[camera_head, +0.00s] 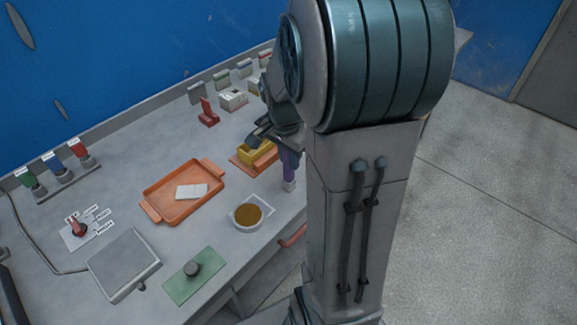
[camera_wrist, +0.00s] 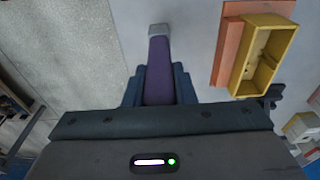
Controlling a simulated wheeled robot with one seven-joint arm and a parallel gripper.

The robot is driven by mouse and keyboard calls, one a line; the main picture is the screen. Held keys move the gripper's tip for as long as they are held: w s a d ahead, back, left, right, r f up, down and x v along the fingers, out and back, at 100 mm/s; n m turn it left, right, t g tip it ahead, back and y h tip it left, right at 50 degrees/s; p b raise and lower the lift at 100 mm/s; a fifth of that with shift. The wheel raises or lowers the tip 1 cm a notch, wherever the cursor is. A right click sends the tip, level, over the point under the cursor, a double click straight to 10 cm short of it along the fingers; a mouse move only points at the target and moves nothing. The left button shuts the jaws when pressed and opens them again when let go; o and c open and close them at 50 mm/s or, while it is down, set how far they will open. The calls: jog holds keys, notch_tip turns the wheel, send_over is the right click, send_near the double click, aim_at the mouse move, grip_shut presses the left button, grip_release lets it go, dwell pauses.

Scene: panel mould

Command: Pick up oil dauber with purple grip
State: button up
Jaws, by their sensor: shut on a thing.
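The oil dauber with the purple grip (camera_head: 288,165) hangs from my gripper (camera_head: 272,140) in the head view, its pale grey tip pointing down at the right part of the bench. In the wrist view the purple grip of the dauber (camera_wrist: 158,72) sits between the two dark fingers of my gripper (camera_wrist: 159,85), which are shut on it. Its grey block end (camera_wrist: 158,30) points away from the wrist. I cannot tell whether the tip touches the bench. My arm hides part of the bench behind it in the head view.
A yellow box (camera_wrist: 264,62) on an orange base (camera_wrist: 230,45) stands close beside the dauber. A bowl of brown liquid (camera_head: 247,215), an orange tray (camera_head: 160,204) with a white block, and a green mat (camera_head: 208,270) lie on the bench. The bench's front edge is near.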

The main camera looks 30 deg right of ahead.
jog(key=r, duration=0.3)
jog(key=d+r, duration=0.1)
jog(key=shift+s+d+r+b, duration=0.1)
jog(key=shift+s+r+b, duration=0.2)
jog(key=shift+r, duration=0.1)
jog(key=s+d+r, duration=0.4)
jog(key=d+r, duration=0.2)
jog(key=d, duration=0.3)
jog(key=shift+s+d+b, duration=0.15)
jog(key=shift+s+b, duration=0.15)
jog(key=shift+b, duration=0.1)
jog(key=shift+r, duration=0.15)
dwell(1.3)
